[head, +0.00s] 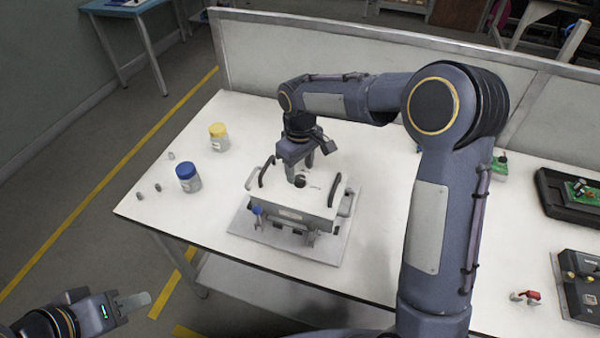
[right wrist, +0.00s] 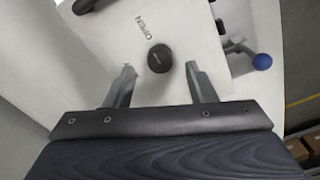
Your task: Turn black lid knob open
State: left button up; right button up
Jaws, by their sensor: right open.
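The black lid knob (head: 300,181) stands on the white lid (head: 318,195) of a box-like device on the table. In the right wrist view the round black knob (right wrist: 159,58) sits on the pale lid beside the printed word OPEN. My right gripper (head: 306,175) is above the lid. Its two fingers are apart, with the knob between and just beyond the fingertips (right wrist: 160,72) in the wrist view; I see no contact. My left gripper (head: 132,302) is low at the left, off the table, and its finger gap cannot be made out.
Black handles (head: 267,171) flank the lid, and a blue-ended lever (head: 257,210) is at the device's front. A yellow-capped jar (head: 218,138) and blue-capped jar (head: 188,178) stand left. Black equipment (head: 575,190) is at right. A low partition (head: 370,60) runs behind the table.

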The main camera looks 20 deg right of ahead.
aim_at(301, 178)
notch_tip(301, 178, up, 5)
jog(key=shift+r, duration=0.1)
dwell(0.5)
jog(key=shift+s+d+r, duration=0.1)
jog(key=shift+s+d, duration=0.05)
jog(key=s+d+r+m+t+y, duration=0.1)
jog(key=s+d+r+m, duration=0.1)
jog(key=s+d+r, duration=0.3)
jog(key=s+f+m+t+y, duration=0.2)
jog(key=s+m+t, duration=0.2)
jog(key=s, duration=1.8)
jog(key=shift+s+d+f+m+t+y, duration=0.2)
jog(key=shift+s+m+t+y, duration=0.15)
jog(key=shift+m, duration=0.75)
